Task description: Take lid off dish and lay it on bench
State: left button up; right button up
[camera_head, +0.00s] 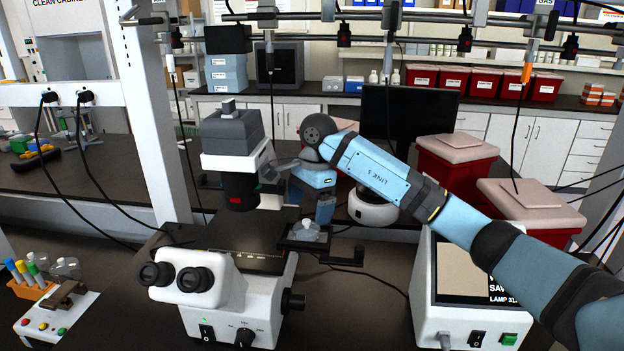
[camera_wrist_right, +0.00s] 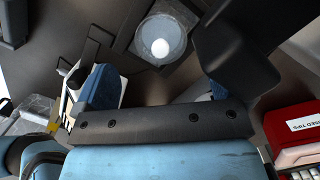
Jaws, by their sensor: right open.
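The clear round dish (camera_head: 306,236) sits on a dark holder at the right side of the microscope stage. Its clear lid, with a pale rounded knob (camera_head: 309,225), appears to be on it. In the right wrist view the dish (camera_wrist_right: 144,43) is seen from above, with the white knob (camera_wrist_right: 161,48) near its middle. My right gripper (camera_head: 322,212) is open and empty, just above and behind the dish in the head view. In the wrist view the dish lies beyond the gripper, roughly between its fingers. My left gripper is not in view.
The white microscope (camera_head: 215,285) with its eyepieces stands left of the dish. A white boxed instrument (camera_head: 465,320) and red bins (camera_head: 455,165) stand to the right. Dark bench (camera_head: 355,300) is clear between microscope and instrument, except for a cable. A tube rack (camera_head: 35,288) is at left.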

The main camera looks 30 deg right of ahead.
aim_at(307, 220)
jog(key=shift+a+f, duration=0.15)
jog(key=shift+f, duration=0.95)
jog(key=shift+a+f, duration=0.15)
jog(key=shift+f, duration=0.95)
jog(key=c, duration=1.3)
